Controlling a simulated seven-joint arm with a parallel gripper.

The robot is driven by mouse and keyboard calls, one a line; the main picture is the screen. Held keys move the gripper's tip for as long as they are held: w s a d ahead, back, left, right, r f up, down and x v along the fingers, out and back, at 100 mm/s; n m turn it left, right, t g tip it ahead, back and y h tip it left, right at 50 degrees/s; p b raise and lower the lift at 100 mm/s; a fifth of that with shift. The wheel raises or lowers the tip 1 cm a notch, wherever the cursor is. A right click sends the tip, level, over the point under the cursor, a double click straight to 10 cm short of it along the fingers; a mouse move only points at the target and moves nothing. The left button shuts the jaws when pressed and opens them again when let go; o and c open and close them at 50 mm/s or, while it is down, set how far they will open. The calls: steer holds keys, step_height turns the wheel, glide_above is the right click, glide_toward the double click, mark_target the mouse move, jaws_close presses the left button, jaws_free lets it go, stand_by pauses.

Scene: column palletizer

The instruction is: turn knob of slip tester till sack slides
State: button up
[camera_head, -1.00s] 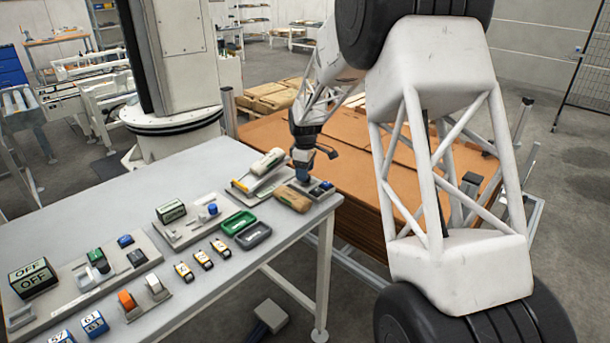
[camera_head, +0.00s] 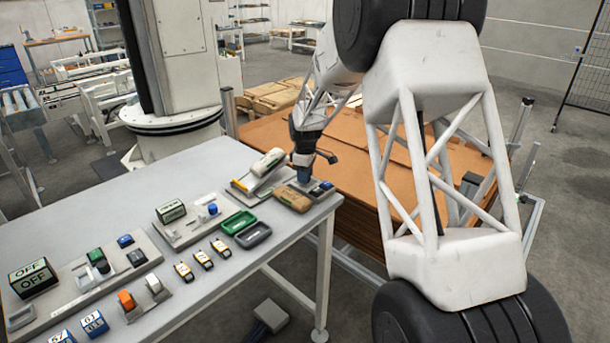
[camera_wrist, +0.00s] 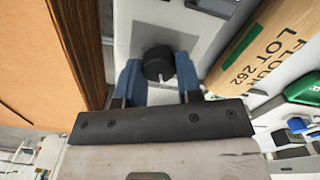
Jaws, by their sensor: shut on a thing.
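The black round knob (camera_wrist: 159,62) with a pale pointer mark sits on the light plate of the slip tester (camera_wrist: 142,22). In the wrist view my gripper (camera_wrist: 160,77) has its blue fingers on either side of the knob, shut on it. In the head view my gripper (camera_head: 303,172) points down at the table's far right corner and hides the knob. A tan sack (camera_head: 293,198) lies beside it; its print, FLOUR LOT 262, shows in the wrist view (camera_wrist: 265,45). A whitish roll-like piece (camera_head: 268,162) rests on a tilted part behind.
Green (camera_head: 238,222) and grey (camera_head: 254,236) trays lie left of the tester on the grey table (camera_head: 225,278). Several small devices and signs stand farther left. Stacked brown sheets (camera_head: 365,170) stand close beyond the table's right edge.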

steer(key=shift+m, duration=0.4)
steer(key=m, duration=0.5)
steer(key=shift+d, duration=0.1)
steer(key=m, duration=0.6)
steer(key=shift+w, duration=0.1)
stand_by(0.4)
steer(key=o, duration=0.9)
steer(key=shift+o, duration=0.2)
steer(key=shift+r, duration=0.1)
